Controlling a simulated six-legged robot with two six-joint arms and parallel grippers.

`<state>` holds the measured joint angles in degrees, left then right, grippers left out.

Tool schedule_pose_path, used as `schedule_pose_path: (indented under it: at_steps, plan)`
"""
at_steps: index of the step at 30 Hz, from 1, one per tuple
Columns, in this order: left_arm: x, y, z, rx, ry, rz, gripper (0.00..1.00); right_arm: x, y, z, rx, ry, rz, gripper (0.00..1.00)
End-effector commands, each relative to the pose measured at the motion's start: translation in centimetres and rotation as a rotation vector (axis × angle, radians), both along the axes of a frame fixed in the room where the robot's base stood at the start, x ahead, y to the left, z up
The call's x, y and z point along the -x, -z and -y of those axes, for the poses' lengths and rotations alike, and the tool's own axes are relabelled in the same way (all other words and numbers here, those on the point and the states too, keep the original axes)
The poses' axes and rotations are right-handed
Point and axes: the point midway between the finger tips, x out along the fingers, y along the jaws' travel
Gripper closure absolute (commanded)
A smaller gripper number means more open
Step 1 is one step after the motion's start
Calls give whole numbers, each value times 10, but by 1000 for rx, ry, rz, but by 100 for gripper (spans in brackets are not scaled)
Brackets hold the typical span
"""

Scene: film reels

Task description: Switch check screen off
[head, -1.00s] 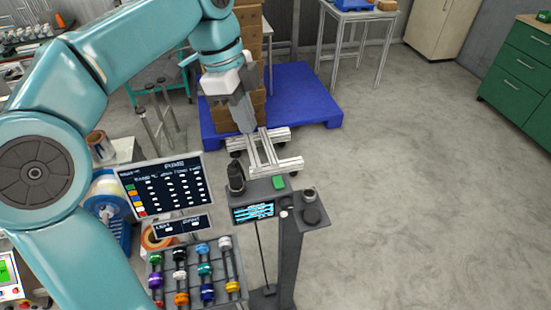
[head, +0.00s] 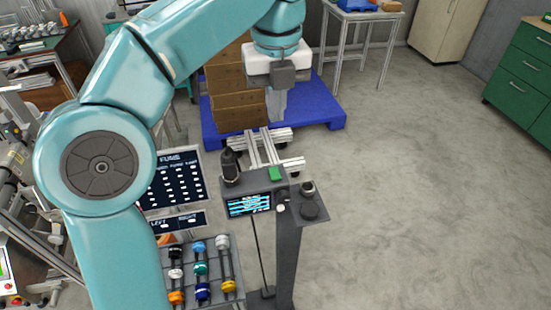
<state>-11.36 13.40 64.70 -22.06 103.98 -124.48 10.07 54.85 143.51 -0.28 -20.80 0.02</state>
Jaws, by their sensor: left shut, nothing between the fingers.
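A small lit screen with blue and white lines (head: 249,203) sits on the front of a grey stand (head: 286,250). It seems to be the check screen, and it is on. A green button or block (head: 275,174) and a black knob-like part (head: 230,165) are on the stand's top. My left gripper (head: 276,118) points down, shut and empty, beyond and above the stand, apart from the screen. My right gripper is not in view.
A dark board with rows of labels (head: 178,184) stands left of the screen, partly behind my left arm. A rack of coloured reels (head: 201,270) is below it. A blue pallet with boxes (head: 312,112) lies behind. The floor at right is clear.

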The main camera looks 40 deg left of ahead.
Motion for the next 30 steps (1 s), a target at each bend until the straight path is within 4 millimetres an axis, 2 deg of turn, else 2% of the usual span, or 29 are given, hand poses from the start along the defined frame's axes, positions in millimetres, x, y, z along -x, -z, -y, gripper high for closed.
schedule_pose_path:
  at_steps: [8,12,18,24,30]
  plan:
    - [0,53,-2,0,-2,-4,100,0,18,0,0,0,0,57]
    - [-1,83,-2,0,-2,-4,100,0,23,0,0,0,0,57]
    - [-1,117,-3,0,-3,-3,100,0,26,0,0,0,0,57]
    - [-2,134,-3,1,-3,-2,100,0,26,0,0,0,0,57]
    - [-3,136,-3,1,-3,1,100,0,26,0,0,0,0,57]
